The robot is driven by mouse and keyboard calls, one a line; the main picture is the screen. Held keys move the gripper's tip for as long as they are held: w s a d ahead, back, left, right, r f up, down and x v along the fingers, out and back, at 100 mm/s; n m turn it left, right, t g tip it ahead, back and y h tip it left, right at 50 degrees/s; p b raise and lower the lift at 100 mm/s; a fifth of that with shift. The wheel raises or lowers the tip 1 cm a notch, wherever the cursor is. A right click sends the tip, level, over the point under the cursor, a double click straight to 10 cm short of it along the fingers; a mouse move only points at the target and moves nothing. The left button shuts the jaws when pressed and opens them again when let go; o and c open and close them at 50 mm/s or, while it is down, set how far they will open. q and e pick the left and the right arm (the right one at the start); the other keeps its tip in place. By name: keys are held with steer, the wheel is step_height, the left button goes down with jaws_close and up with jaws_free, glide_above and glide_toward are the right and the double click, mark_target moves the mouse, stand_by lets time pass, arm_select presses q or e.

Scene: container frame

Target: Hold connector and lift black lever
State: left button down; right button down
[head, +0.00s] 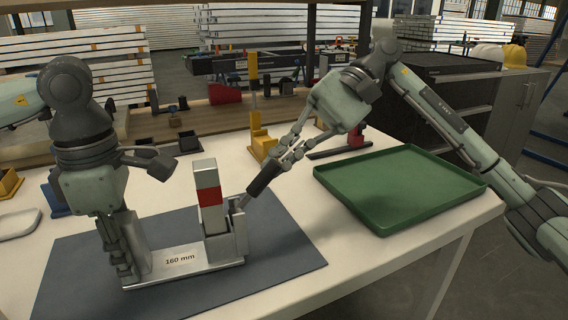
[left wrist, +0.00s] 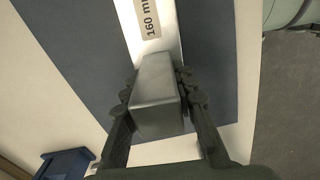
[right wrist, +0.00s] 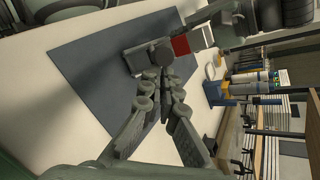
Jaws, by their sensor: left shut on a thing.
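The connector is a grey metal base (head: 214,264) with a "160 mm" label, lying on the blue-grey mat. A metal block (left wrist: 158,95) rises at its left end, and my left gripper (head: 130,270) is shut around that block. At the right end stands a metal bracket with an upright metal post (head: 207,185) carrying a red band. The black lever (head: 264,180) slants up to the right from this bracket. My right gripper (head: 287,158) is at the lever's upper end, its fingertips (right wrist: 160,85) close together. I cannot tell whether they grip it.
The blue-grey mat (head: 90,260) lies on a white table. A green tray (head: 400,185) stands to the right of the mat. A yellow fixture (head: 260,140) and other tools stand behind. A blue bin (left wrist: 60,163) is near the left gripper.

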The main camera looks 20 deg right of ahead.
arm_select(q)
steer(key=shift+f, duration=0.1)
arm_select(e)
steer(key=shift+a+r, duration=0.15)
steer(key=shift+r, duration=0.05)
steer(key=w+v, duration=0.3)
steer(key=v, duration=0.9)
steer(key=shift+a+f, duration=0.2)
steer(key=shift+f, duration=0.1)
steer(key=shift+s, duration=0.1)
arm_select(q)
steer(key=c, duration=1.1)
jaws_free()
steer(key=shift+c, duration=0.2)
